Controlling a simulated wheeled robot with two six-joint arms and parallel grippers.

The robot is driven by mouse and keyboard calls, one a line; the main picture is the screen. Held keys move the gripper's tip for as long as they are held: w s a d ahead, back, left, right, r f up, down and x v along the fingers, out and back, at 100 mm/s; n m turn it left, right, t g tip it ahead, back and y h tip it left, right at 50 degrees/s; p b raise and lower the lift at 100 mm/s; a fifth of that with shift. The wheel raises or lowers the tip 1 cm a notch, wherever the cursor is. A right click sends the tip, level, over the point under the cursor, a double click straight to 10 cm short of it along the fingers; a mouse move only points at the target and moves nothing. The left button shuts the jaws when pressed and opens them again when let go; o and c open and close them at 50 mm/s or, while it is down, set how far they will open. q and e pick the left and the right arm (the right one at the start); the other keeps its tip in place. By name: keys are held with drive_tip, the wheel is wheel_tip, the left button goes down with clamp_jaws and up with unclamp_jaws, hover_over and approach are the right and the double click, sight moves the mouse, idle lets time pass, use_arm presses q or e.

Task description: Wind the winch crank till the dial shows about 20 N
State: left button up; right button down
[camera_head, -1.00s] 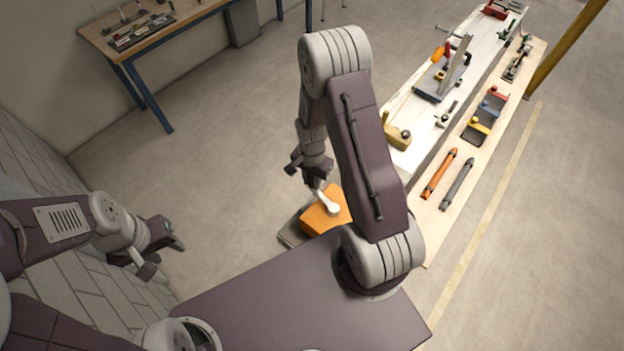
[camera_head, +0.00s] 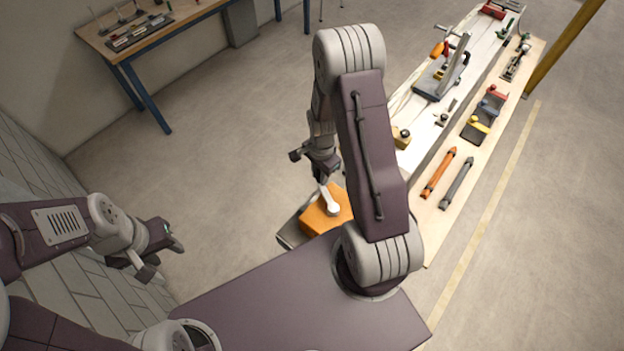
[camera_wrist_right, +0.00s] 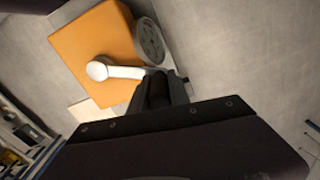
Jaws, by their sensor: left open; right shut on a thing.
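The orange winch box (camera_head: 322,216) stands beyond my base, partly behind my right arm. Its white crank (camera_head: 332,205) is on top, pointing up and slightly left in the head view. My right gripper (camera_head: 324,178) is shut on the crank's outer end. In the right wrist view the crank arm (camera_wrist_right: 120,72) runs from its round hub to my right gripper (camera_wrist_right: 160,88), which hides the grip. A round pale dial (camera_wrist_right: 150,42) shows on the box's side there, steeply angled; its reading cannot be made out. My left gripper (camera_head: 164,254) is open and empty, far left of the winch.
A long bench (camera_head: 431,225) with tools stands at the right, with a white sandbed-like trough along it. A blue-legged table (camera_head: 150,52) with racks is at the back left. The floor between them is clear.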

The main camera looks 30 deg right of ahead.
drive_tip(key=shift+d+m, duration=0.55)
drive_tip(key=shift+m, duration=0.05)
drive_tip(key=c, duration=1.2)
unclamp_jaws()
drive_tip(key=shift+s, duration=0.1)
drive_tip(key=shift+c, duration=0.2)
wheel_tip(320, 180, up, 9)
drive_tip(key=b, duration=0.2)
drive_tip(key=shift+d, duration=0.1)
